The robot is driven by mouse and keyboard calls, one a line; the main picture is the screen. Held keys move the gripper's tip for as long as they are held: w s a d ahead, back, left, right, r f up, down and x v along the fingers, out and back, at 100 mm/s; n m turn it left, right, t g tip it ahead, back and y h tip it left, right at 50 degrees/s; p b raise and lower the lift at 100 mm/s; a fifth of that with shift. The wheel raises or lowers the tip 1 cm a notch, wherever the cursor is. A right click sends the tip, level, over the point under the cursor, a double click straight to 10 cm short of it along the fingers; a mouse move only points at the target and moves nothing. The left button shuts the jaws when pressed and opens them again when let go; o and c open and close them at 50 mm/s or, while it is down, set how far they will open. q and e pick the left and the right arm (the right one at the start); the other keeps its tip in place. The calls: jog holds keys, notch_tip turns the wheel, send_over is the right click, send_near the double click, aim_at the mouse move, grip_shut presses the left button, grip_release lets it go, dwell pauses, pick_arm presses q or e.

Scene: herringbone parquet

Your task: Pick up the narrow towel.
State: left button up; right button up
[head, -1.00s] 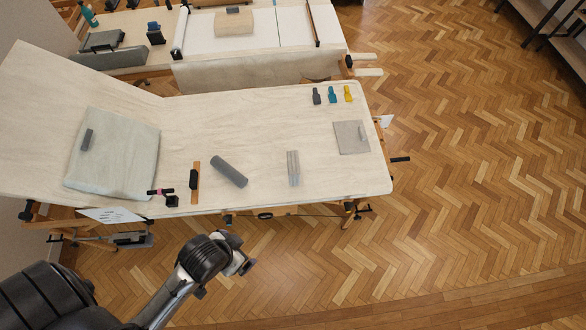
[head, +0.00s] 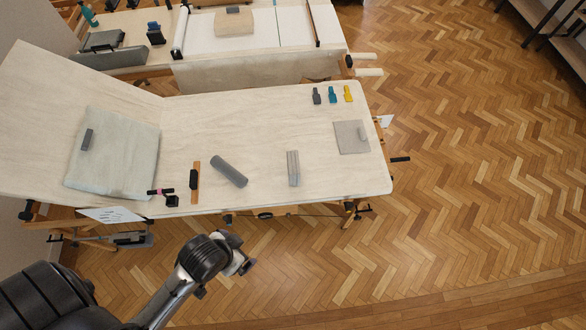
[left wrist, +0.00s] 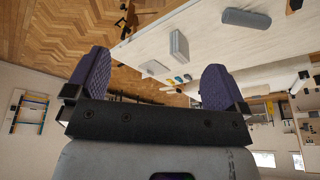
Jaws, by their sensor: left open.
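A narrow grey folded towel (head: 293,168) lies on the near part of the pale treatment table (head: 260,120), right of a grey roll (head: 229,171). In the left wrist view the narrow towel (left wrist: 179,46) shows as a flat-sided block beyond the gap between the fingers, with the roll (left wrist: 246,18) to its right. My left gripper (head: 241,262) is off the table's near edge, in front of and left of the towel, apart from it. In the left wrist view my left gripper (left wrist: 156,62) is open and empty, with purple finger pads. My right gripper is not in view.
A wooden-handled brush (head: 195,182) and a pale cushion (head: 112,153) lie left of the roll. Table around the towel is clear.

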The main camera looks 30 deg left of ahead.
pick_arm(q)
jog(key=c, duration=0.3)
